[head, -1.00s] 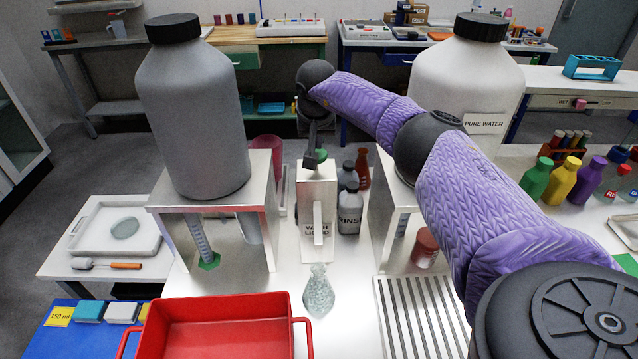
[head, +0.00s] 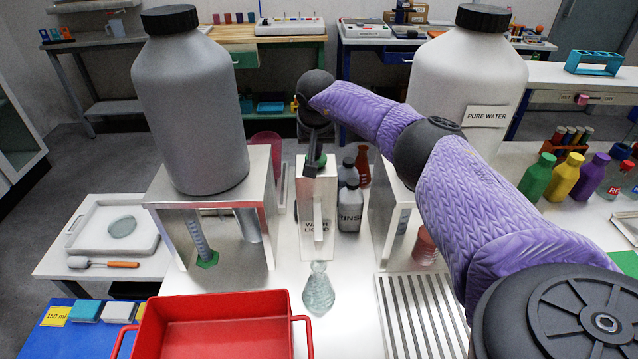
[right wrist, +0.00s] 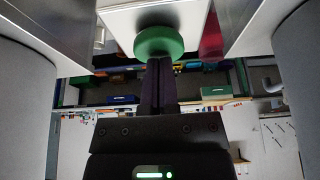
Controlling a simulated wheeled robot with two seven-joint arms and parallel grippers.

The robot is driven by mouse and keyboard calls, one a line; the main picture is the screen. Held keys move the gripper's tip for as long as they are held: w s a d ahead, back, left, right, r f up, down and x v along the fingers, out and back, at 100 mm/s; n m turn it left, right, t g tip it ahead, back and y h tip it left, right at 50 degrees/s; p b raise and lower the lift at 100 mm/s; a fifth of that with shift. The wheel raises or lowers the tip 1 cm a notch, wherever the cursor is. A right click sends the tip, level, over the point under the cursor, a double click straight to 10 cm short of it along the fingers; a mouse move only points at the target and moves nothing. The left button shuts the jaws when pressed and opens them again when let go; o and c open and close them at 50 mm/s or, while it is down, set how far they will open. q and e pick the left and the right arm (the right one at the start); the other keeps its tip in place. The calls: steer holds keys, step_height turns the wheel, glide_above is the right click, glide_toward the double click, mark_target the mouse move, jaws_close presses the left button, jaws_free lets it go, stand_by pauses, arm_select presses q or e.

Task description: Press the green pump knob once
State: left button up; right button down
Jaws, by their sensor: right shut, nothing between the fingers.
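The green pump knob (head: 320,160) sits on top of the white wash liquid dispenser (head: 318,190). In the right wrist view the knob (right wrist: 159,42) shows as a round green disc at the ends of my fingers. My right gripper (head: 313,155) is shut and empty, its fingers pointing down at the knob from above. In the right wrist view the closed fingers (right wrist: 158,66) reach the knob's edge; I cannot tell whether they touch or press it. A glass flask (head: 318,290) stands in front of the dispenser. My left gripper is not in view.
A large grey bottle (head: 190,110) on a metal stand is left of the dispenser. A white pure water bottle (head: 462,85) is at right, partly behind my right arm. A rinse bottle (head: 349,208) stands close beside the dispenser. A red tray (head: 222,308) lies in front.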

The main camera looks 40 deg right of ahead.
steer(key=shift+r+p, duration=1.8)
steer(key=shift+r, duration=0.35)
step_height(320, 180, up, 6)
steer(key=p, duration=0.5)
